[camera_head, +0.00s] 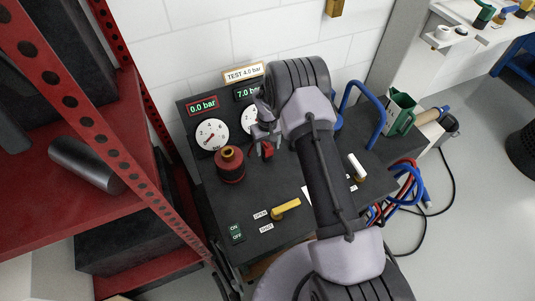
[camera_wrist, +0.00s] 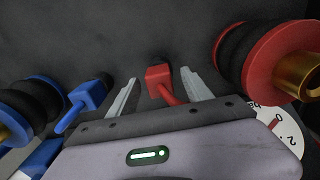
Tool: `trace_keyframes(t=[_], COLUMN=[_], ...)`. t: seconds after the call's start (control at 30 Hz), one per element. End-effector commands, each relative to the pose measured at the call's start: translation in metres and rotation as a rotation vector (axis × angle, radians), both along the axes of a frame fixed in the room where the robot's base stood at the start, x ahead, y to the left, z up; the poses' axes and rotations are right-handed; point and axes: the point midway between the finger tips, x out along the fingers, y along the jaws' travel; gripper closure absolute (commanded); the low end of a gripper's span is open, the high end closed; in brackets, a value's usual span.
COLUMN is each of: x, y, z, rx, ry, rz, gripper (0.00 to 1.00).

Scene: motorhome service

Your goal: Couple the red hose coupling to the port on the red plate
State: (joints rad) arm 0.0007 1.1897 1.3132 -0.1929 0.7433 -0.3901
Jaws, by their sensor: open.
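A round red and black fitting with a brass end (camera_head: 230,163) stands on the dark bench below the left gauge. It also shows at the right of the wrist view (camera_wrist: 258,62). I cannot tell whether it is the hose coupling or the port; no separate red plate is clear. My gripper (camera_wrist: 159,77) is open, its two fingers on either side of a small red lever (camera_wrist: 160,82), with no clear grip on it. The red lever shows left of my wrist in the head view (camera_head: 266,149). My arm hides part of the bench.
A blue lever (camera_wrist: 86,97) and a blue fitting (camera_wrist: 30,105) lie left in the wrist view. Red and blue hoses (camera_head: 408,182) hang at the bench's right end. A yellow handle (camera_head: 285,209) lies in front. A red shelf rack (camera_head: 60,180) stands close on the left.

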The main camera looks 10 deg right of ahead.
Motion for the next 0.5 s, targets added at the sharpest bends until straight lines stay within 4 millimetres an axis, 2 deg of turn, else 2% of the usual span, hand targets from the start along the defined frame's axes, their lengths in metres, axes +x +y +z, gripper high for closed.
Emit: trace_keyframes(t=[0.03,0.2,0.27,0.5], x=[0.0,0.0004,0.0003,0.0004], y=[0.0,0.0,0.0001,0.0], z=[-0.0081,-0.0052,-0.0051,-0.0049], rx=[0.0,0.0,0.0,0.0], ry=[0.0,-0.001,-0.001,-0.001], rz=[0.0,-0.001,-0.001,-0.001], gripper=[0.42,0.42,0.52,0.99])
